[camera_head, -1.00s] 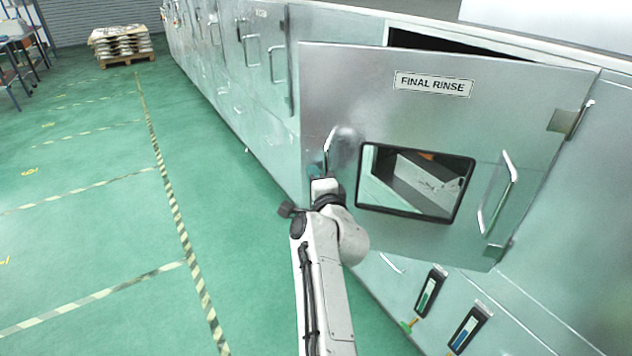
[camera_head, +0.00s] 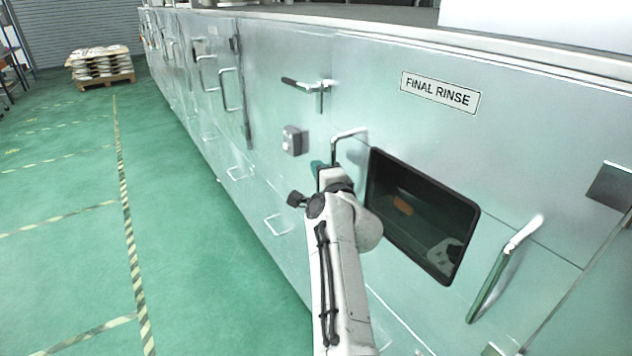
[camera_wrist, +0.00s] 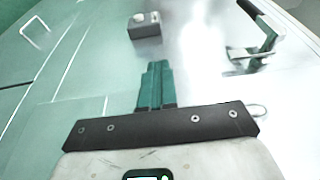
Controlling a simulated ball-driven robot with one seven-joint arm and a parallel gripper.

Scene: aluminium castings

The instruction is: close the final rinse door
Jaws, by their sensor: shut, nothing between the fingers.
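The final rinse door (camera_head: 385,110) is a metal panel with a "FINAL RINSE" label (camera_head: 440,92) and a dark window (camera_head: 420,215). It lies flush, or nearly so, with the machine front; I cannot tell whether a thin gap is left at its left edge. Its left handle (camera_head: 349,134) is just above my gripper (camera_head: 317,167), and another handle (camera_head: 505,265) is at the right. My gripper's teal fingers are shut and empty in the wrist view (camera_wrist: 155,85). They point at the machine front by the door's left edge; contact cannot be told.
A latch lever with a black grip (camera_head: 305,84) sits left of the door's upper edge; it also shows in the wrist view (camera_wrist: 258,42). A grey box (camera_head: 293,140) is fixed below it. Green floor (camera_head: 190,250) is open to the left. A loaded pallet (camera_head: 102,68) stands far back.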

